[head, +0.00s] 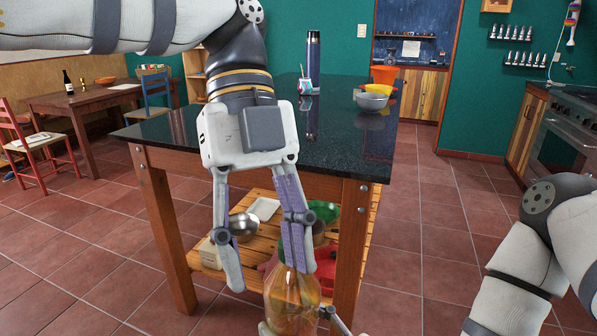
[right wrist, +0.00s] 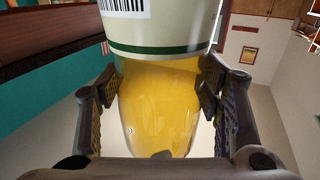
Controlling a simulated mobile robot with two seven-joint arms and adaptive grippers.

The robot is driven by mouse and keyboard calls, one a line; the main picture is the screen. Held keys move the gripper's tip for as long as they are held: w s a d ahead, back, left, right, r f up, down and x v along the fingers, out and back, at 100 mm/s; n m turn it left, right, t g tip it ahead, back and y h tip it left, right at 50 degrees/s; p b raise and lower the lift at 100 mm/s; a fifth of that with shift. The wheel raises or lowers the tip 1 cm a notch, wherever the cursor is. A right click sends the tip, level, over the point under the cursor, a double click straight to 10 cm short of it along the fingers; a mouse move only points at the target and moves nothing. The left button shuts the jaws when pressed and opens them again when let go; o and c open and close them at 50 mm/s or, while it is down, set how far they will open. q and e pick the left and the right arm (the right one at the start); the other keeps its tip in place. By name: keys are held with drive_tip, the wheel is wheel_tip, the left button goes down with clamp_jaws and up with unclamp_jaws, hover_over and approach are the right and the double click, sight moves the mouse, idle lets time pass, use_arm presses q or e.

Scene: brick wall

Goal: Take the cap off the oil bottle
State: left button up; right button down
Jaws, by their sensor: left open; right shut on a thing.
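The oil bottle (head: 291,306) is clear with yellow-orange oil, at the bottom middle of the head view. In the right wrist view the bottle (right wrist: 160,95) shows a pale label with a green stripe and barcode. My right gripper (right wrist: 158,110) is shut on its body, one finger on each side. In the head view only bits of that gripper show at the bottom edge. My left gripper (head: 266,276) is open and points down, one finger in front of the bottle's top, the other left of it. The cap cannot be made out; that finger covers the top.
A dark-topped kitchen island (head: 345,150) stands just beyond, with bowls on its lower wooden shelf. A blue flask (head: 312,60), a metal bowl (head: 371,101) and an orange pot (head: 384,76) are on top. A stove (head: 570,145) is at the right. Tiled floor right of the island is clear.

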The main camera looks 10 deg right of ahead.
use_arm(q)
drive_tip(key=w+d+r+m+t, duration=0.2)
drive_tip(key=w+d+r+m+t+y, duration=0.1)
drive_tip(key=w+d+r+m+t, duration=0.1)
drive_tip(key=r+m+t, duration=0.1)
drive_tip(key=shift+w+r, duration=0.2)
drive_tip(key=shift+w, duration=0.15)
drive_tip(key=shift+w+f+m, duration=0.1)
drive_tip(key=shift+w+m, duration=0.1)
drive_tip(key=shift+m, duration=0.1)
wheel_tip(320, 180, down, 8)
drive_tip(key=shift+r, duration=0.25)
drive_tip(key=shift+c, duration=0.5)
